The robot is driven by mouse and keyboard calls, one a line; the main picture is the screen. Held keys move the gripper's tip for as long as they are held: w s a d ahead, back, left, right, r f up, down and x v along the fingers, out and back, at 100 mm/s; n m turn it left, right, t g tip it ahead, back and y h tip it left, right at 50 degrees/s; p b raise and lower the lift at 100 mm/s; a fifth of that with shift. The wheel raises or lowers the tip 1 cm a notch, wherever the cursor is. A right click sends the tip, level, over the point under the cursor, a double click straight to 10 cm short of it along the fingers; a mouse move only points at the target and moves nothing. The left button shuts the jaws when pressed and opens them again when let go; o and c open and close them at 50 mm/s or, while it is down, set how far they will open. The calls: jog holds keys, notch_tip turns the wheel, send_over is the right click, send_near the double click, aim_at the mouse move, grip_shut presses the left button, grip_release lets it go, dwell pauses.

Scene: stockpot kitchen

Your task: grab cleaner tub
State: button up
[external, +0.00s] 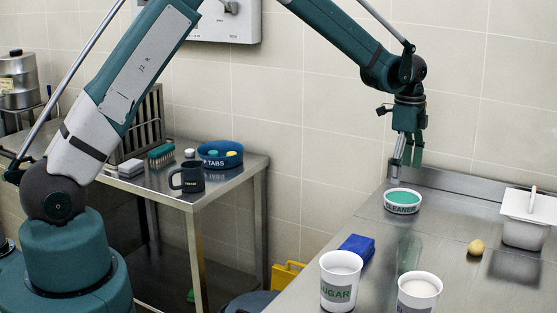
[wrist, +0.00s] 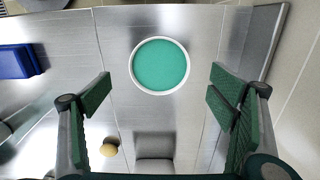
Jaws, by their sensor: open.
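The cleaner tub (external: 402,203) is a low white round tub with green contents and a "CLEANER" label. It stands on the steel counter near the wall in the external view. In the wrist view the tub (wrist: 160,65) is seen from above, beyond the fingertips and roughly midway between them. My gripper (external: 406,160) hangs pointing down just above the tub, apart from it. In the wrist view my gripper (wrist: 165,90) has its green-padded fingers spread wide with nothing between them.
The wall and raised back edge are close behind the tub.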

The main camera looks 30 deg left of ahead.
aim_at(403, 199)
jog(key=shift+d+f, duration=0.3)
jog(key=shift+f, duration=0.05)
jog(key=shift+f, duration=1.3)
jog(key=shift+f, duration=2.6)
